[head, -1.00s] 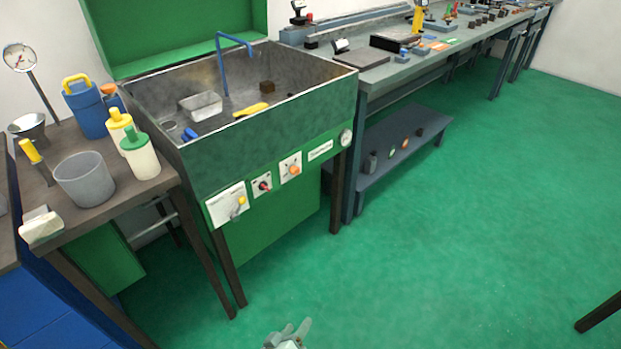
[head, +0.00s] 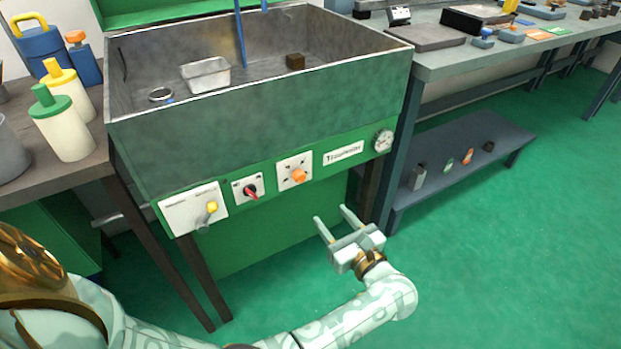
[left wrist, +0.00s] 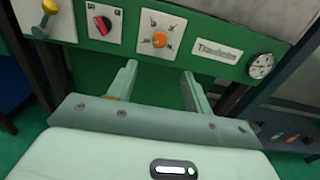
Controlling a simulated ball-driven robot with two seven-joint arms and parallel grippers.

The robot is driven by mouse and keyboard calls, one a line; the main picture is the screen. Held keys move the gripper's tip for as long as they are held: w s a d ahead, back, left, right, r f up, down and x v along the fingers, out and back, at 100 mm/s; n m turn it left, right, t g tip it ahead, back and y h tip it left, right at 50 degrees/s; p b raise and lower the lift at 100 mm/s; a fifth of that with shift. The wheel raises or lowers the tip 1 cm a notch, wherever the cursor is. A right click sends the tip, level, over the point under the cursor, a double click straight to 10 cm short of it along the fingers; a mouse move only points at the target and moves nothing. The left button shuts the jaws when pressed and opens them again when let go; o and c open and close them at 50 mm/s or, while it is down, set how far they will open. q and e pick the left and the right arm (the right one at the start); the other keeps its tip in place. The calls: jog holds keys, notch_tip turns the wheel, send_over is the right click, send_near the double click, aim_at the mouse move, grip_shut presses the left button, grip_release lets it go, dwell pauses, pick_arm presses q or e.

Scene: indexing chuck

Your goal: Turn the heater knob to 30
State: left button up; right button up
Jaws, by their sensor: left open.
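The green control panel on the front of the steel wash basin (head: 250,122) carries an orange knob (head: 299,176) on a white plate with marks around it. This looks like the heater knob; the marks are too small to read. It also shows in the left wrist view (left wrist: 159,39), above and between the fingers. My left gripper (head: 331,212) is open and empty, below and to the right of the orange knob in the head view, apart from it. It also shows in the left wrist view (left wrist: 158,78). My right gripper is not in view.
Beside the knob are a red switch (head: 250,190), a yellow-handled valve (head: 211,208) and a round dial gauge (head: 383,140). A table with bottles (head: 61,125) stands at left. A workbench with a low shelf (head: 455,150) stands at right. The green floor in front is clear.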

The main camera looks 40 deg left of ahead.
pick_arm(q)
jog(key=b, duration=0.1)
send_near(301, 179)
jog(key=a, duration=0.2)
jog(key=x, duration=0.3)
jog(key=w+b+x, duration=0.1)
jog(key=x, duration=0.2)
jog(key=shift+f+b, duration=0.2)
jog(key=shift+b, duration=0.1)
jog(key=shift+w+a+r, duration=0.1)
jog(key=shift+w+a, duration=0.05)
jog(key=shift+a, duration=0.4)
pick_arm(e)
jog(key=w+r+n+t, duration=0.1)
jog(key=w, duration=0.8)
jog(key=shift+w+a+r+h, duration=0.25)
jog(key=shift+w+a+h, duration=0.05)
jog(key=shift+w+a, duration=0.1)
pick_arm(q)
jog(key=c, duration=1)
jog(key=shift+o, duration=0.2)
